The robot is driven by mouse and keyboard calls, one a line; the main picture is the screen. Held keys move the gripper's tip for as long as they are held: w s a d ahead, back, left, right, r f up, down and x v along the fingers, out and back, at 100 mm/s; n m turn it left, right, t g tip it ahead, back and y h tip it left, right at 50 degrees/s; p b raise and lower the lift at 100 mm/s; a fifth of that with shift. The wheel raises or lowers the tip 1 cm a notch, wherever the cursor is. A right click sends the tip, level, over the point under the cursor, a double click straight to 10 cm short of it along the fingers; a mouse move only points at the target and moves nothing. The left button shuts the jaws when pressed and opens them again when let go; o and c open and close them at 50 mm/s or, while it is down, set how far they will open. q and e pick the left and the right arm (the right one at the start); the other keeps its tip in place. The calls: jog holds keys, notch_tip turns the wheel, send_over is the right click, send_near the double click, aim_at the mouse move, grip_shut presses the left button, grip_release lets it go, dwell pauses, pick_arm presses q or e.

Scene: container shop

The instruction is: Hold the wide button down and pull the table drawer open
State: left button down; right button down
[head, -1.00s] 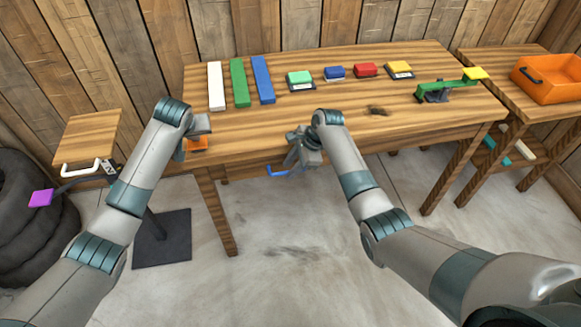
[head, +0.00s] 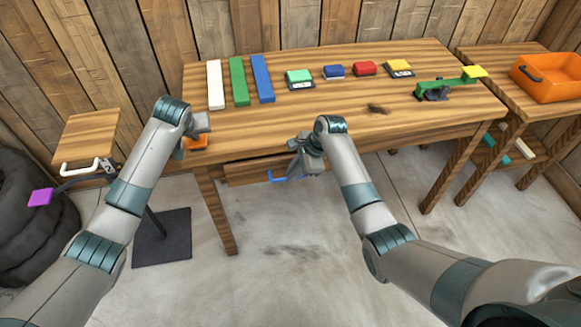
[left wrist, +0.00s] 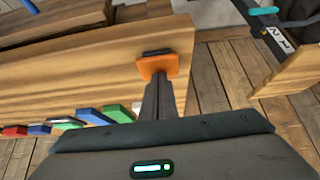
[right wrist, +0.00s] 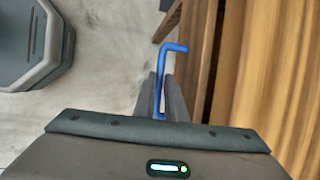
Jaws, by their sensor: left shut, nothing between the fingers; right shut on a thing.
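The wide orange button (head: 195,143) sits at the table's (head: 330,120) left front corner. My left gripper (head: 201,128) is shut and empty, its fingertips against the button; in the left wrist view the button (left wrist: 157,66) lies at the tips. Whether it is fully pressed I cannot tell. The wooden drawer (head: 240,173) under the table's front edge stands partly out. My right gripper (head: 297,170) is shut on the drawer's blue handle (head: 280,178). The right wrist view shows the handle (right wrist: 163,70) between the fingers, which partly hide it.
Coloured bars and blocks, such as the blue bar (head: 262,79) and red block (head: 365,69), lie at the back of the table. A green lever device (head: 440,91) stands at right. A small stand (head: 88,138) is at left. The floor before the drawer is clear.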

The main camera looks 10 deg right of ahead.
pick_arm(q)
jog(key=shift+s+f, duration=0.1)
jog(key=shift+f, duration=0.05)
pick_arm(e)
jog(key=shift+s, duration=1.05)
jog(key=c, duration=1.8)
grip_release()
jog(key=v, duration=1.2)
jog(key=shift+a, duration=0.1)
